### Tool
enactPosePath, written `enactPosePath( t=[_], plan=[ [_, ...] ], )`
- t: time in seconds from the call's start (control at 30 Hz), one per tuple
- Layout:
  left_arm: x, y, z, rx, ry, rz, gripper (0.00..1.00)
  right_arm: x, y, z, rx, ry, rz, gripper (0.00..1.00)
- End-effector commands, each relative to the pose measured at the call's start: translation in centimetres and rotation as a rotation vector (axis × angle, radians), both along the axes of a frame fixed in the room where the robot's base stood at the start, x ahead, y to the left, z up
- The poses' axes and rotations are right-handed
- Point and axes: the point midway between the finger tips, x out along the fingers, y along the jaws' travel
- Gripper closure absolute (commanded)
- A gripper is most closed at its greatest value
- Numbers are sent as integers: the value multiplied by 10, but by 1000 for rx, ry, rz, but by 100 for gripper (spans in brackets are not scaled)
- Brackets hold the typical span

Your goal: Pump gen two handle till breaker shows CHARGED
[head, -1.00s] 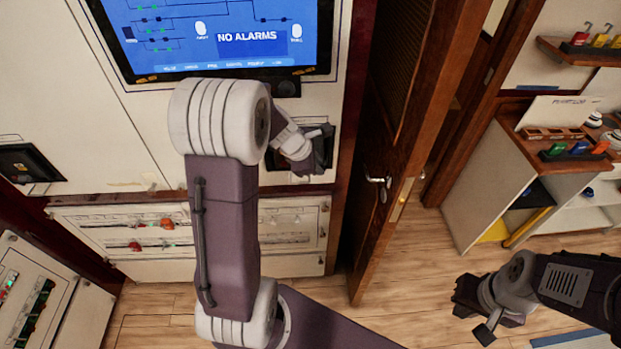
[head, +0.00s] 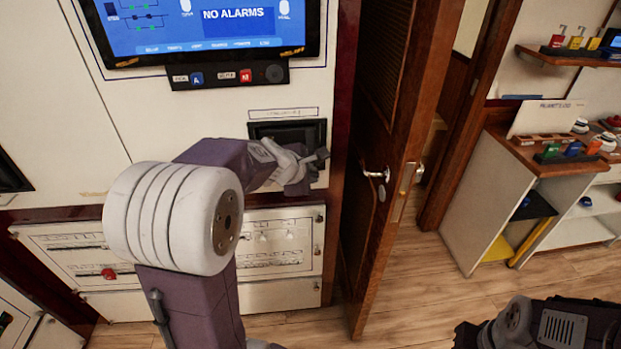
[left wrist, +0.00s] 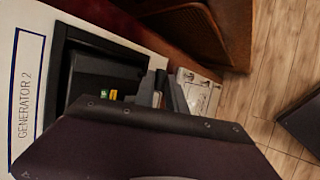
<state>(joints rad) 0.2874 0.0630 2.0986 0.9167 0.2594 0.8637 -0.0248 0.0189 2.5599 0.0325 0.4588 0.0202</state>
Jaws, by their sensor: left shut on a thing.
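The generator two breaker (head: 288,129) is a dark unit set in the white panel below the screen. In the left wrist view a "GENERATOR 2" label (left wrist: 28,90) stands beside its black frame (left wrist: 62,62). Small green and yellow indicators (left wrist: 108,95) show on its face, too small to read. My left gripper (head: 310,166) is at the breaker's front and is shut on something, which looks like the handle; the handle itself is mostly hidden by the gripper. My right gripper (head: 476,336) is at the lower right, away from the panel, its jaws unclear.
A screen (head: 200,25) reading "NO ALARMS" is above, with blue and red buttons (head: 245,76) under it. A wooden door (head: 385,140) stands ajar just right of the panel. A lower breaker panel (head: 285,240) is below. Floor (head: 430,270) is clear in front of the door.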

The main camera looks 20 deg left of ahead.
Motion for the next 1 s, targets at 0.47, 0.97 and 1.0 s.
enactPosePath(
  t=[0.47, 0.97, 1.0],
  plan=[
    [-1, -1, -1, -2, 3, -2, 62, 0, 0, 0, 0, 0, 0, 100],
    [-46, 0, 46, 1, -2, -1, 62, 0, 0, 25, 0, 0, 0, 100],
    [-52, 0, 51, 0, -1, 0, 62, 0, 0, 27, 0, 0, 0, 100]
  ],
)
